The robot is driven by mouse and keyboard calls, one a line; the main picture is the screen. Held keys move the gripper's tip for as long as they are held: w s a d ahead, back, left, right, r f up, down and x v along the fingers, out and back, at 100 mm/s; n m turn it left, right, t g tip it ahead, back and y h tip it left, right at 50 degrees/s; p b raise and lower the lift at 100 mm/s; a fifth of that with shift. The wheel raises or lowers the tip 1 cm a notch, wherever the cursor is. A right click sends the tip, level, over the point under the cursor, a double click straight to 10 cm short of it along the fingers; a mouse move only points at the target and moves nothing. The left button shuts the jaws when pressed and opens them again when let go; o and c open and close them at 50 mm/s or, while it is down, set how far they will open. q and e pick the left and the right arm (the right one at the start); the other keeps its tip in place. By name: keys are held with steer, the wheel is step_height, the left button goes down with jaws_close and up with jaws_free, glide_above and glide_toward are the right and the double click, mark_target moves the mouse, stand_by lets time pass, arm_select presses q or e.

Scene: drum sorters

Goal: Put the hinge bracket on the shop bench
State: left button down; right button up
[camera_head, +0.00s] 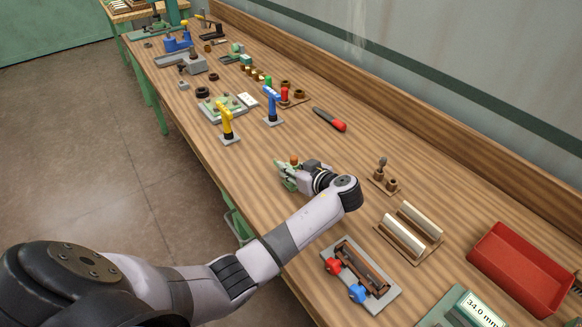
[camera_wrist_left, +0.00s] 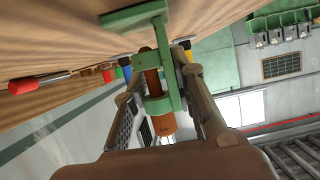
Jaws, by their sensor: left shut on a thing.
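The hinge bracket (camera_head: 287,185) is a small green piece with a brown-orange pin, at the middle of the wooden shop bench (camera_head: 290,145) in the head view. My left gripper (camera_head: 293,178) is shut on it. In the left wrist view the green bracket (camera_wrist_left: 167,65) sits between the two fingers, its flat green plate close to the bench surface. I cannot tell whether the plate touches the wood. The fingers hide part of the bracket in the head view.
Yellow (camera_head: 227,122) and blue (camera_head: 271,106) upright tools and a red-handled tool (camera_head: 330,119) stand or lie farther back. A two-roller stand (camera_head: 408,232), a clamp fixture (camera_head: 361,275) and a red tray (camera_head: 522,268) are nearer. Bare wood surrounds the bracket.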

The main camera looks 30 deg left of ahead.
arm_select(q)
steer(key=c, duration=1.3)
jaws_free()
steer(key=b+v, duration=0.2)
steer(key=v, duration=0.8)
steer(key=shift+s+d, duration=0.1)
steer(key=shift+d, duration=0.25)
steer(key=shift+s+d+r, duration=0.25)
steer(key=shift+d+r, duration=0.2)
steer(key=shift+d, duration=0.1)
